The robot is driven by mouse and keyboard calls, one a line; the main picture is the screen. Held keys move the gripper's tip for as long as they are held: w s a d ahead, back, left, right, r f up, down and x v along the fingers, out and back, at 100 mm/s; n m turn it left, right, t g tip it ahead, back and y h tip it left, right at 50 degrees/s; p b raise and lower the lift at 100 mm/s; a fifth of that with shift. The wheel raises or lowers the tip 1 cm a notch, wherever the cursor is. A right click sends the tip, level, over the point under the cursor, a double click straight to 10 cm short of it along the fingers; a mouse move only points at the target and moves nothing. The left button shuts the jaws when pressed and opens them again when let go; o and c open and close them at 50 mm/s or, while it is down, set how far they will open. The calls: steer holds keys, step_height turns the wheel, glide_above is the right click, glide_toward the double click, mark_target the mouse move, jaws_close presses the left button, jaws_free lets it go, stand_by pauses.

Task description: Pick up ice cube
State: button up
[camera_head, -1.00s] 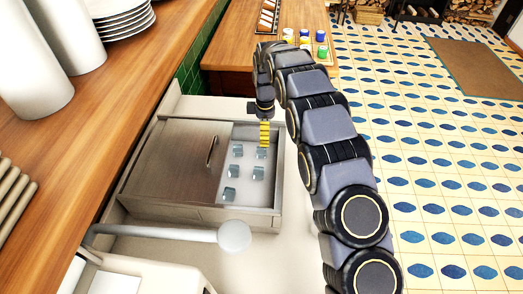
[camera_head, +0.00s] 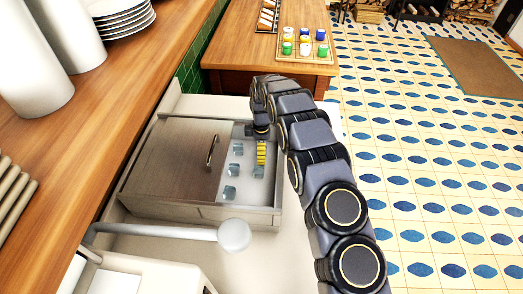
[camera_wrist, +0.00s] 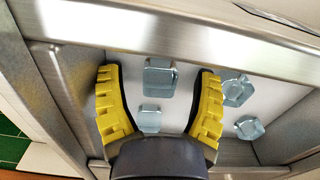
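Several clear, pale-blue ice cubes lie apart on the light floor of a steel ice bin (camera_head: 245,207). In the head view, cubes show at left (camera_head: 237,149), middle (camera_head: 234,168), front (camera_head: 230,192) and right (camera_head: 258,171). My gripper (camera_head: 261,154), with yellow ribbed fingers, points down into the bin's right side. In the wrist view my gripper (camera_wrist: 159,74) is open. One ice cube (camera_wrist: 158,80) lies between the fingers, with a smaller-looking cube (camera_wrist: 149,118) nearer the palm. Two more cubes (camera_wrist: 238,90) (camera_wrist: 249,127) lie outside the right finger. Contact cannot be told.
A closed steel lid (camera_head: 175,158) with a handle covers the bin's left part. Steel walls (camera_wrist: 180,33) border the opening closely. A round-ended bar (camera_head: 233,235) stands in front. A wooden counter (camera_head: 95,150) runs along the left; a tray of coloured pieces (camera_head: 305,48) sits behind.

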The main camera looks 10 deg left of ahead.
steer(key=c, duration=0.9)
steer(key=shift+r, duration=0.15)
steer(key=shift+c, duration=0.2)
steer(key=shift+r, duration=0.5)
step_height(320, 180, up, 2)
steer(key=shift+r, duration=0.2)
steer(key=s+d+r, duration=0.4)
steer(key=s+r, duration=0.5)
steer(key=s, duration=0.4)
steer(key=shift+s+r, duration=0.25)
